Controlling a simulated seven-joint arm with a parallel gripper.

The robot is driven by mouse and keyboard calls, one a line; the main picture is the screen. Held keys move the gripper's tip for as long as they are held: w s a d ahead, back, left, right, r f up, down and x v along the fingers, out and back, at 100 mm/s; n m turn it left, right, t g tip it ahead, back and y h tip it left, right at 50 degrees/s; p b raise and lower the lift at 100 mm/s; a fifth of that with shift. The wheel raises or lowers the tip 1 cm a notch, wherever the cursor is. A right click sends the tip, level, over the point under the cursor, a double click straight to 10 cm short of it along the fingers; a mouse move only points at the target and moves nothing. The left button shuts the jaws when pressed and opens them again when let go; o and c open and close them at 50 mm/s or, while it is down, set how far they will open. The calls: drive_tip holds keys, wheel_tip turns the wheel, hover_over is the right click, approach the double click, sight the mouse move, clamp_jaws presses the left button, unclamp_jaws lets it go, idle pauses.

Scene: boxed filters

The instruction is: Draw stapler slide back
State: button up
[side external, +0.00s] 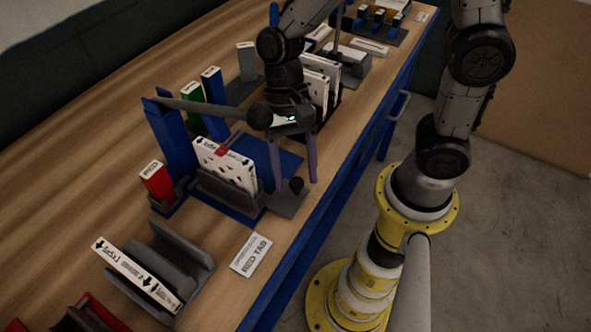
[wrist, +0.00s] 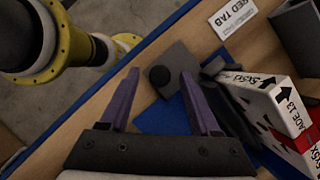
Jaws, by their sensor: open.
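The stapler slide appears to be a flat grey plate (side external: 285,204) with a round black knob (side external: 297,184), at the front edge of the blue base. The plate (wrist: 182,62) and knob (wrist: 160,76) also show in the wrist view. My gripper (side external: 298,181) is open, pointing down, with its purple fingers on either side of the knob. In the wrist view my gripper (wrist: 160,75) has visible gaps between the knob and both fingers. Whether the tips reach down to the knob's full height is unclear. A white boxed filter (side external: 224,163) stands in a grey holder beside the plate.
A RED TAB card (side external: 251,255) lies near the front edge. A tall blue post (side external: 171,140) and a red box (side external: 157,182) stand behind the filter. Another grey holder (side external: 180,258) with a white filter is nearer the camera. More white boxes (side external: 322,77) stand beyond my gripper.

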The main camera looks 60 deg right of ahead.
drive_tip(key=shift+f, duration=0.1)
clamp_jaws()
idle(0.3)
idle(1.1)
